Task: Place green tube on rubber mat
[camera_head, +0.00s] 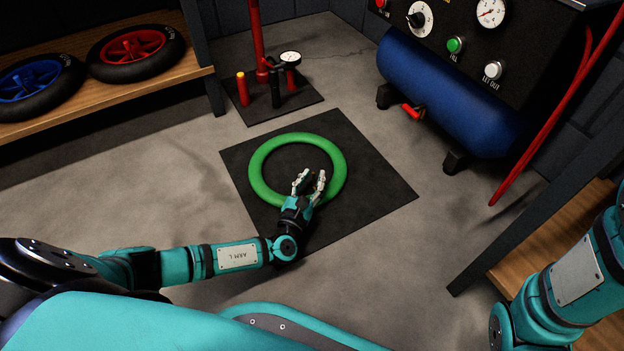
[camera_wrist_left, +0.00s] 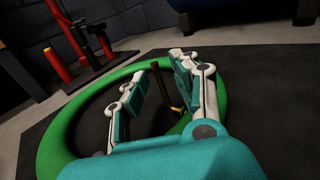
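The green tube (camera_head: 258,160) lies as a ring on the black rubber mat (camera_head: 378,190), wholly inside its edges in the head view. It also shows in the left wrist view (camera_wrist_left: 52,140). My left gripper (camera_head: 309,176) is over the near right part of the ring, its fingers pointing in toward the ring's middle. In the left wrist view its fingers (camera_wrist_left: 167,65) stand apart, with no tube clamped between them. A thin brass-coloured stem shows between them. Whether a finger touches the tube cannot be told. My right gripper is out of view; only the right arm shows.
A red floor pump (camera_head: 262,65) stands on a smaller mat behind. A blue compressor (camera_head: 450,100) is at the back right. Wheels with red (camera_head: 133,46) and blue (camera_head: 30,77) rims lie on a wooden shelf (camera_head: 105,92) at the left. Floor around the mat is clear.

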